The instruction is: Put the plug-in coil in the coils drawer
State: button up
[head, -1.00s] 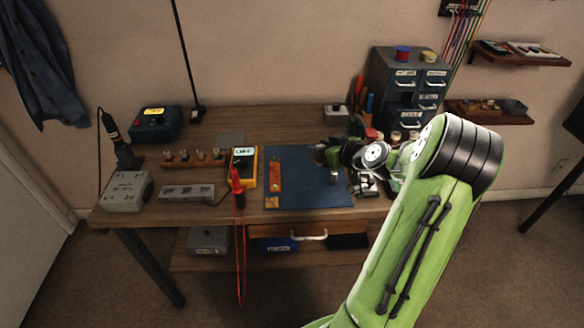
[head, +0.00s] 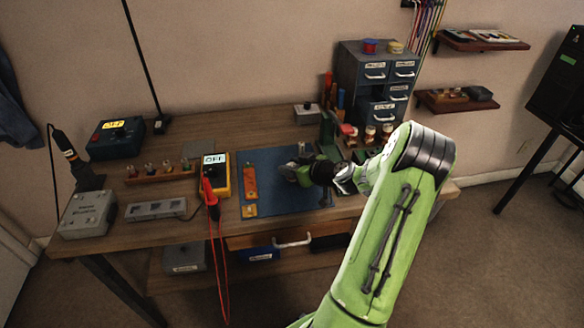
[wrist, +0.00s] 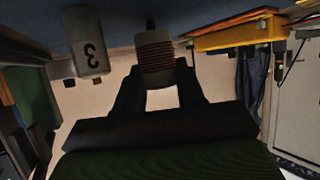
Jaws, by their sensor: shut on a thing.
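In the wrist view my gripper (wrist: 157,85) is shut on the plug-in coil (wrist: 157,55), a small cylinder with reddish-brown windings. In the head view my gripper (head: 292,172) is low over the blue mat (head: 262,205); the coil cannot be made out there. A grey can marked 3 (wrist: 86,42) is beside the coil in the wrist view, apart from it. The blue-grey drawer cabinet (head: 352,75) stands at the back right of the bench.
A yellow meter (head: 214,175) with red leads and an orange strip (head: 250,183) are left of my gripper. Several tubes (head: 370,134) stand before the cabinet, close to my arm. A bench drawer (head: 262,241) is below the front edge.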

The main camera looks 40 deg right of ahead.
jog(key=o, duration=1.1)
jog(key=shift+f, duration=0.1)
jog(key=shift+c, duration=0.2)
